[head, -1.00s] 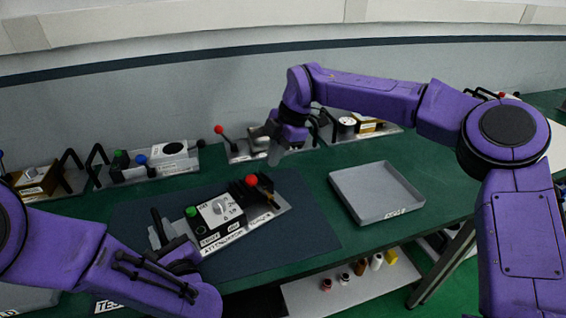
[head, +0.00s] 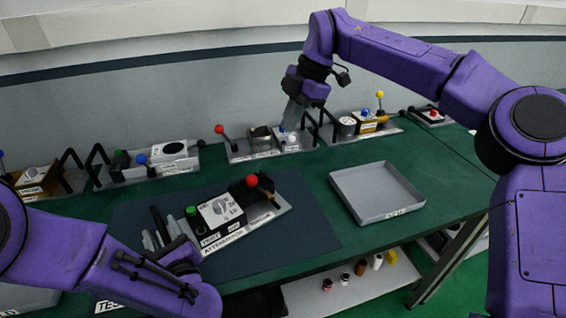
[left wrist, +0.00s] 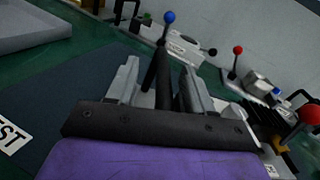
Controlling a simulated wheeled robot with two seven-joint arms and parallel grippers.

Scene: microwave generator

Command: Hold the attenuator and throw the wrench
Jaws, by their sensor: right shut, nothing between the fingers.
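The attenuator (head: 228,222) lies on the dark mat, with a white dial, a green knob and a red ball (head: 252,180) toward its right end. A black bar handle (left wrist: 164,80) rises at its left end. My left gripper (head: 160,236) is at this handle; in the left wrist view its two grey fingers (left wrist: 160,85) stand apart on either side of the black bars. My right gripper (head: 291,117) is shut and empty, above the back unit with a red-ball lever (head: 220,130). I cannot tell which part is the wrench.
Units with levers and handles line the back of the table, including a white-topped one (head: 172,152) and one with a yellow ball (head: 379,95). A grey tray (head: 377,190) stands right of the dark mat (head: 300,225). Green table around the tray is clear.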

